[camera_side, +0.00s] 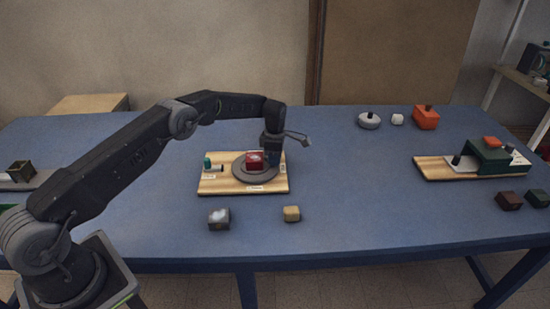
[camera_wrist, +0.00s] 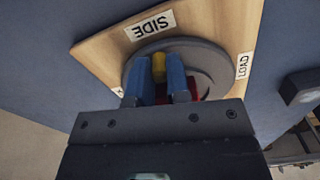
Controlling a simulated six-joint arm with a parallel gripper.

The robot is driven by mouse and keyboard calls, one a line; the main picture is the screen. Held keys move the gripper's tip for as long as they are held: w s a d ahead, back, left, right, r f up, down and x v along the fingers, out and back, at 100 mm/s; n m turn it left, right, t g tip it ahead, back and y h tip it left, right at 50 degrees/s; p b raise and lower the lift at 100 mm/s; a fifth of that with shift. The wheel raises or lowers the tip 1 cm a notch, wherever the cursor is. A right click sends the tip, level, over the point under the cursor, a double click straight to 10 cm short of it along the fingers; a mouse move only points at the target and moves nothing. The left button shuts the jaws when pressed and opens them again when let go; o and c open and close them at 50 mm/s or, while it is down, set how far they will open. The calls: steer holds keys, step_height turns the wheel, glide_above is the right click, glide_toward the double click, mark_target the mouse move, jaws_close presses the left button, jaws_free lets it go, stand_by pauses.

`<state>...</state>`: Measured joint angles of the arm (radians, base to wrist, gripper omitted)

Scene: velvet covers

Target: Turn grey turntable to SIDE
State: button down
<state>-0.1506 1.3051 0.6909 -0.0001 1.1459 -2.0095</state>
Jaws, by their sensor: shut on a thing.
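The grey turntable (camera_side: 240,172) is a round disc on a light wooden board (camera_side: 222,186). A red block (camera_side: 255,159) with a pale patch on top sits on the disc. In the wrist view the turntable (camera_wrist: 208,62) lies under my gripper (camera_wrist: 160,62), whose blue fingers are shut on a small yellow piece (camera_wrist: 159,68) near the disc's rim. A SIDE label (camera_wrist: 150,25) is on the board beyond the fingers, and a LOAD label (camera_wrist: 243,65) is at the right. In the side view my gripper (camera_side: 272,157) is at the disc's right part. The red block is mostly hidden in the wrist view.
A second board (camera_side: 430,172) with a green housing (camera_side: 487,156) is at the right. The table between is clear.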

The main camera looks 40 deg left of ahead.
steer(key=shift+r, duration=0.1)
steer(key=c, duration=1.1)
jaws_free()
step_height(320, 180, up, 14)
steer(key=s+d+r+m+t, duration=0.1)
steer(key=s+d+r+m, duration=0.2)
steer(key=s+r+m, duration=0.5)
steer(key=s+d+r+m+t, duration=0.2)
steer(key=s+d+r+m, duration=0.15)
steer(key=s+r, duration=0.7)
steer(key=s+d+f+m+t, duration=0.1)
steer(key=s+m, duration=0.5)
steer(key=s, duration=0.5)
steer(key=s+d+f+m+t, duration=0.1)
steer(key=s+d+f+m, duration=0.1)
steer(key=s+m, duration=0.5)
steer(key=s, duration=0.5)
steer(key=shift+f+t, duration=0.15)
steer(key=shift+t, duration=0.15)
